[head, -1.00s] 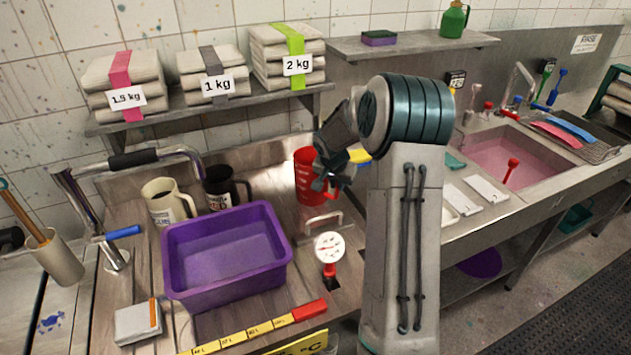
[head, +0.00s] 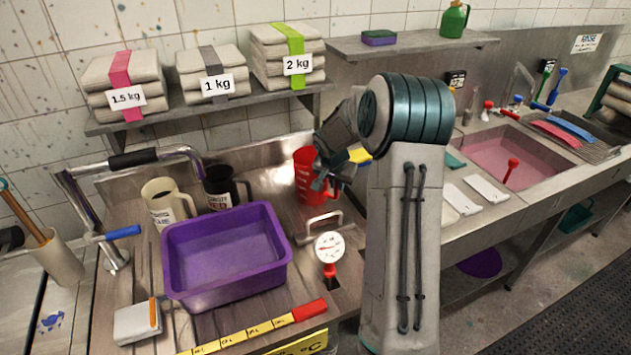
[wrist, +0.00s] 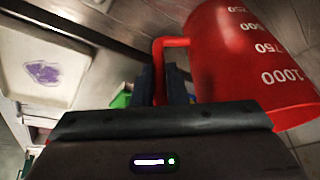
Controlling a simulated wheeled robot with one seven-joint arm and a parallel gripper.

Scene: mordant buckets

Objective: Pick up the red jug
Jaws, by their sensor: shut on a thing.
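The red jug (head: 305,178) is at the back of the wooden counter, right of the dark mug, in the head view. In the wrist view the red jug (wrist: 245,55) fills the upper right, with white volume marks and its handle at its left. My gripper (wrist: 165,88) is shut on the jug's handle, one finger on each side of it. In the head view my gripper (head: 326,180) partly hides the jug's right side. I cannot tell whether the jug's base touches the counter.
A purple tub (head: 225,287) stands left of the jug, with a cream mug (head: 160,205) and a dark mug (head: 218,190) behind it. A dial gauge (head: 329,247) and a metal handle (head: 318,226) are in front of the jug. A shelf (head: 210,108) with folded cloth stacks hangs above.

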